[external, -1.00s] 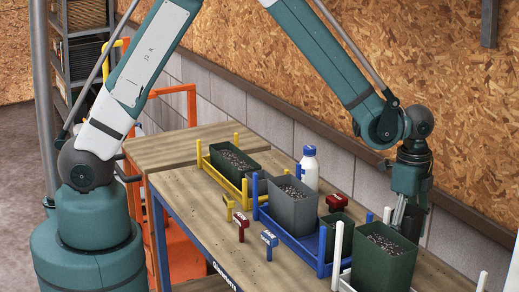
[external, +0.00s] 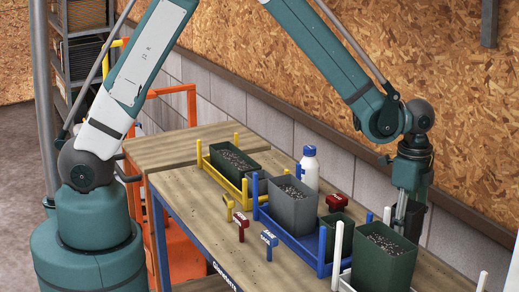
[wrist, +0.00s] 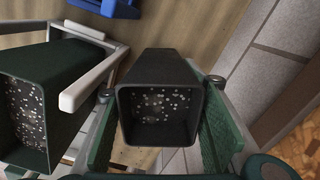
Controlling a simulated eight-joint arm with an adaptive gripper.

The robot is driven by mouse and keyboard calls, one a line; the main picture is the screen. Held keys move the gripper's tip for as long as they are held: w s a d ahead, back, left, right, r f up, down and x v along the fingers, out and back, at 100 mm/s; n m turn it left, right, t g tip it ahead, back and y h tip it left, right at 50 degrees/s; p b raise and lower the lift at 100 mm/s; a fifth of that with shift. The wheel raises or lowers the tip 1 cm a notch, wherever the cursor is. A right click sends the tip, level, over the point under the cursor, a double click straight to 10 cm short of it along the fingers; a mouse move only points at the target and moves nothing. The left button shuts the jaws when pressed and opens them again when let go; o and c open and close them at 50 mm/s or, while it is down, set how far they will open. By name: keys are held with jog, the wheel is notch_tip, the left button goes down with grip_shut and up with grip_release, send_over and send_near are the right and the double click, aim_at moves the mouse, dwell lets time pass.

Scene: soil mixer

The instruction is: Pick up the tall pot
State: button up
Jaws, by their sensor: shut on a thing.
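The tall pot is a narrow, dark, square-mouthed pot (wrist: 160,64) with white-speckled soil inside, central in the wrist view. My gripper (wrist: 160,118) has a green-padded finger on each side of it and is shut on it. In the external view my gripper (external: 404,208) points down at the right end of the table, and the dark pot (external: 415,222) shows partly behind its fingers. The pot's base is hidden by the green pot in front, so I cannot tell whether it touches the table.
A green pot of soil (external: 384,262) in a white rack (external: 338,255) stands close beside the held pot. A blue rack (external: 292,240) holds a grey pot (external: 292,208). A white bottle (external: 309,170) stands behind. The block wall (external: 358,182) is close behind my gripper.

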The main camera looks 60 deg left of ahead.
notch_tip(320, 180, up, 17)
jog(key=shift+f, duration=0.2)
dwell(0.4)
jog(key=shift+a, duration=0.1)
dwell(0.5)
